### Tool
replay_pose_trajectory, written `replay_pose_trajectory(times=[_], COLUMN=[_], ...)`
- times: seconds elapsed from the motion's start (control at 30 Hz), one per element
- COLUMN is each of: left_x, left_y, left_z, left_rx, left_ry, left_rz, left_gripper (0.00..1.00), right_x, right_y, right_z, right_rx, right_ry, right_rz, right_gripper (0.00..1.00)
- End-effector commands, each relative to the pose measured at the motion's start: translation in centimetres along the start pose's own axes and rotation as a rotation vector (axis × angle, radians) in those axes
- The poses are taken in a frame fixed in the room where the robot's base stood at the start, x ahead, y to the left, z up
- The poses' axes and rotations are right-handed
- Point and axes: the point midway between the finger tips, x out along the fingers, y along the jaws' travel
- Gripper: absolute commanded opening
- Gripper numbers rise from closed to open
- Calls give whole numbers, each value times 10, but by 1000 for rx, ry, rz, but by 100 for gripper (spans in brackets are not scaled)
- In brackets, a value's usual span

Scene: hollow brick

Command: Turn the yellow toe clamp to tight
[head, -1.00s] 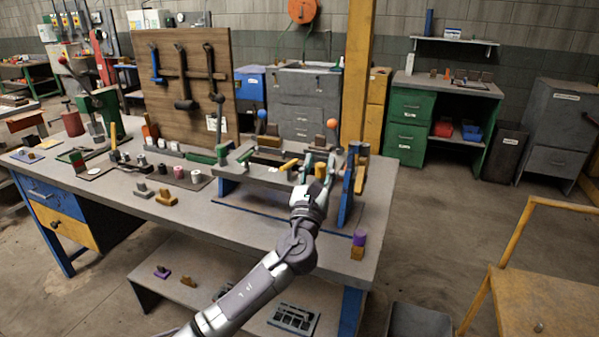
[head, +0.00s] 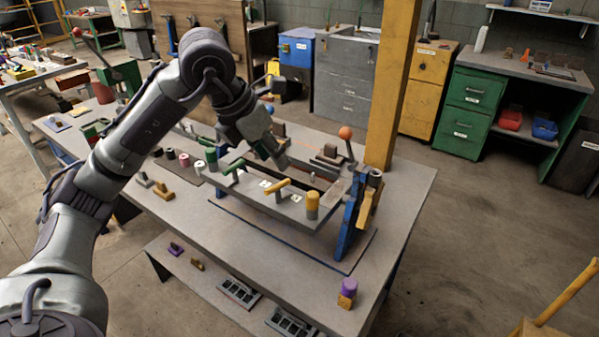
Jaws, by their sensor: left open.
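The yellow toe clamp (head: 277,186) appears to be the yellow bar on a grey post at the front of the raised grey fixture (head: 290,211). Its bar points up to the right, and small white label cards lie beside it. My left gripper (head: 277,157) is above the fixture, behind and above the yellow bar, apart from it. It points down and is open, with nothing seen between its fingers. Part of the fixture's back is hidden behind the gripper. My right gripper is not in view.
A yellow-topped cylinder (head: 312,201) stands right of the clamp. A green bar (head: 235,167) sits to its left. A blue upright (head: 349,222) with an orange-ball lever (head: 345,133) stands at the fixture's right end. A purple-and-yellow block (head: 348,292) is near the table's front corner.

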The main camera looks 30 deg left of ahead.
Motion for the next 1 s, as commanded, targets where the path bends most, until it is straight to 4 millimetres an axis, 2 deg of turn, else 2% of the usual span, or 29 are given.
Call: replay_pose_trajectory(times=[0.1, 0.27, 0.5, 0.7, 0.9, 1.0], left_x=[-14, -5, 40, 81, 110, 118], left_y=[17, 22, 25, 29, 32, 33], left_z=[-14, -19, -22, -24, -25, -26], left_rx=[-77, -99, -98, -97, -97, -95], left_ry=[45, 62, 65, 63, 59, 59], left_rz=[86, 104, 99, 98, 98, 99], left_gripper=[42, 42, 42, 42, 42, 42], right_x=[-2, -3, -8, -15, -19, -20], right_y=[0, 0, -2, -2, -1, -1], right_z=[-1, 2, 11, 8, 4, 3], right_rx=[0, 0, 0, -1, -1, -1], right_ry=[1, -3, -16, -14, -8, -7], right_rz=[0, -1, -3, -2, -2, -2], right_gripper=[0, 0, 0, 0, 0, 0])
